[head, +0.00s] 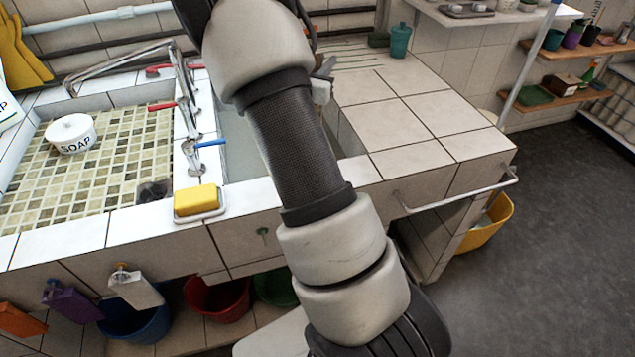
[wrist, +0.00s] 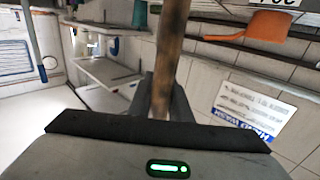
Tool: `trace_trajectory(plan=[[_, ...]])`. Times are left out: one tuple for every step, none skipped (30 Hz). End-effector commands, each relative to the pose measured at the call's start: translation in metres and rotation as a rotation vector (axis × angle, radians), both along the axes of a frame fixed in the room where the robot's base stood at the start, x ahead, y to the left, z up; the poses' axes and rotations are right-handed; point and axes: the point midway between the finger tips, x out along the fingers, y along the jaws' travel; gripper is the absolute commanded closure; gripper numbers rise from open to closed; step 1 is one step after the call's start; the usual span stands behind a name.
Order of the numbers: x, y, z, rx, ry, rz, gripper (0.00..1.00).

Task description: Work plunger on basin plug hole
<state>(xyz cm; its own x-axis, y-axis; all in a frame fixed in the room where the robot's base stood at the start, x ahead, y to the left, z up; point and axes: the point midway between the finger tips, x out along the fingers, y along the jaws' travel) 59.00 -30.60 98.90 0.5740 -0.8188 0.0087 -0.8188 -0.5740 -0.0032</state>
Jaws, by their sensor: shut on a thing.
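My gripper (wrist: 165,98) is shut on the brown wooden handle of the plunger (wrist: 172,45) in the wrist view. The handle runs up out of the picture, and the plunger's cup is not in view. In the head view my arm hides the plunger and most of my gripper. The basin (head: 238,150) lies behind my arm, right of the taps, and only part of it shows. Its plug hole is hidden, so I cannot tell whether the plunger touches it.
Taps (head: 190,140) stand left of the basin. A yellow sponge or soap (head: 196,199) lies on a dish at the front edge. A white soap pot (head: 71,134) stands on the mosaic-tiled area at left. The tiled counter (head: 425,110) at right is mostly clear.

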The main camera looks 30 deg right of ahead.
Motion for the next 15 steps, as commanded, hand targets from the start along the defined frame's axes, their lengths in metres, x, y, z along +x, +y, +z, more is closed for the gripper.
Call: trace_trajectory(plan=[[-0.0007,0.0006,-0.003,0.005,0.006,0.0,1.0],[-0.0008,0.0006,-0.0034,0.005,0.006,0.0,1.0],[-0.0008,0.0007,-0.0039,0.006,0.008,0.0,1.0],[-0.0009,0.0008,-0.0042,0.006,0.008,0.001,1.0],[-0.0009,0.0008,-0.0045,0.006,0.008,0.001,1.0],[-0.001,0.0008,-0.0049,0.007,0.009,0.001,1.0],[-0.0011,0.0009,-0.0051,0.008,0.01,0.001,1.0],[-0.0011,0.001,-0.0053,0.008,0.01,0.001,1.0],[-0.0012,0.0011,-0.0051,0.008,0.011,0.001,1.0],[-0.0012,0.0011,-0.0048,0.008,0.011,0.001,1.0],[-0.0013,0.0011,-0.0042,0.009,0.011,0.001,1.0],[-0.0013,0.0012,-0.003,0.009,0.012,0.001,1.0],[-0.0013,0.0012,-0.0019,0.009,0.012,0.001,1.0],[-0.0014,0.0013,-0.0005,0.009,0.012,0.001,1.0],[-0.0014,0.0013,0.0015,0.009,0.012,0.001,1.0]])
